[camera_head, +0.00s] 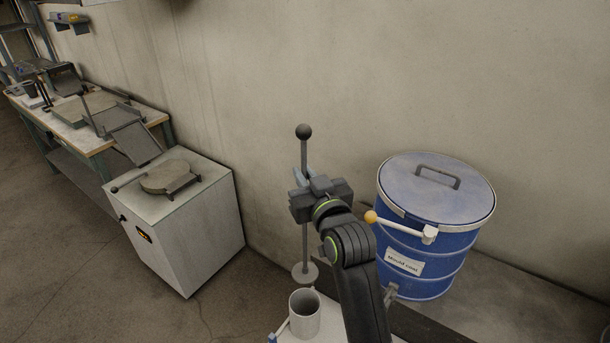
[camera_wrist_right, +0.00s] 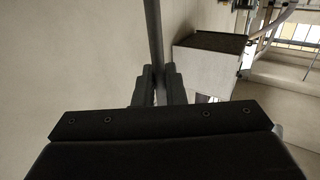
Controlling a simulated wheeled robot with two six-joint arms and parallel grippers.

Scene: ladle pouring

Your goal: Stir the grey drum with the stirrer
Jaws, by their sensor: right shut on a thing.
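The stirrer (camera_head: 304,240) is a grey upright rod with a dark ball at its top and a pale disc at its lower end. My right gripper (camera_head: 303,193) is shut on its rod, between ball and disc. In the right wrist view the rod (camera_wrist_right: 154,45) stands between the two fingers (camera_wrist_right: 154,88). The grey drum (camera_head: 304,315) is a small open grey cylinder at the bottom of the head view. The disc hangs just above the drum's rim in the picture, apart from it. The drum's inside bottom is hidden. My left gripper is not in view.
A blue lidded barrel (camera_head: 425,262) with a label and a ball-ended lever (camera_head: 371,217) stands right of my arm. A white cabinet (camera_head: 185,240) with a round plate stands left. A workbench (camera_head: 20,100) is farther back. A wall (camera_head: 260,80) runs behind.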

